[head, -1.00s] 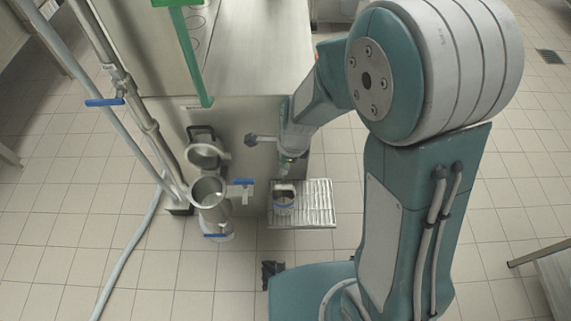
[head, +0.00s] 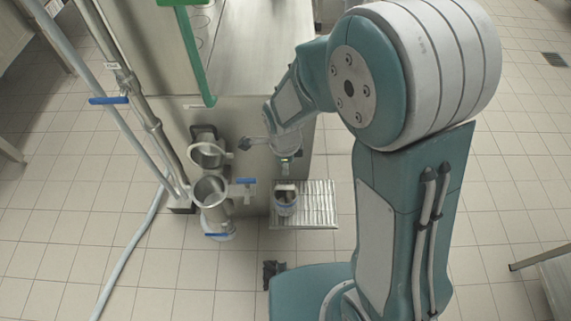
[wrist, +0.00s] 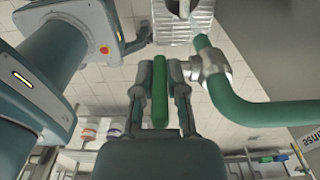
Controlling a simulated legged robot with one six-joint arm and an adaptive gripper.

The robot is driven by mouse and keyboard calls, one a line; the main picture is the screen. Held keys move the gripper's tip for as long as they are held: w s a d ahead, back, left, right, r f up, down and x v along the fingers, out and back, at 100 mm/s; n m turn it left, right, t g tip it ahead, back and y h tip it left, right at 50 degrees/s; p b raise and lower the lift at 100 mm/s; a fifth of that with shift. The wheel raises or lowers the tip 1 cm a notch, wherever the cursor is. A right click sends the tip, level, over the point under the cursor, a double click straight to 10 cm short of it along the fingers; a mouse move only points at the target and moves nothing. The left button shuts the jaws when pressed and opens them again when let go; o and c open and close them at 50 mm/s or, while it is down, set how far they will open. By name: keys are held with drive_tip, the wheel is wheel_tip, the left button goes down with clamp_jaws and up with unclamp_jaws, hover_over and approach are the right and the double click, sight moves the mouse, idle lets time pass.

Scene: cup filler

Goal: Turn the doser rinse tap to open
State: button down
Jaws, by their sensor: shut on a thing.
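The doser rinse tap shows in the wrist view as a pale metal valve body (wrist: 211,69) on a green pipe (wrist: 262,113), with a green lever (wrist: 160,95) to its left. My gripper (wrist: 160,88) is shut on this lever, one finger on each side. The lever stands upright in that picture; whether the tap is open I cannot tell. In the head view my gripper (head: 286,163) is at the machine's front, above the drip tray. The tap is mostly hidden there behind my wrist.
A slatted drip tray (head: 318,205) holds a metal cup (head: 286,206) below my gripper. To its left are an open metal vessel (head: 210,190) and blue-handled taps (head: 243,181). A grey hose (head: 133,250) lies on the floor. The tiled floor at right is largely clear.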

drive_tip(key=c, duration=0.7)
unclamp_jaws()
drive_tip(key=shift+w+a, duration=0.15)
drive_tip(key=shift+a, duration=0.1)
wheel_tip(320, 180, up, 12)
drive_tip(key=shift+a+f, duration=0.1)
drive_tip(key=shift+a, duration=0.05)
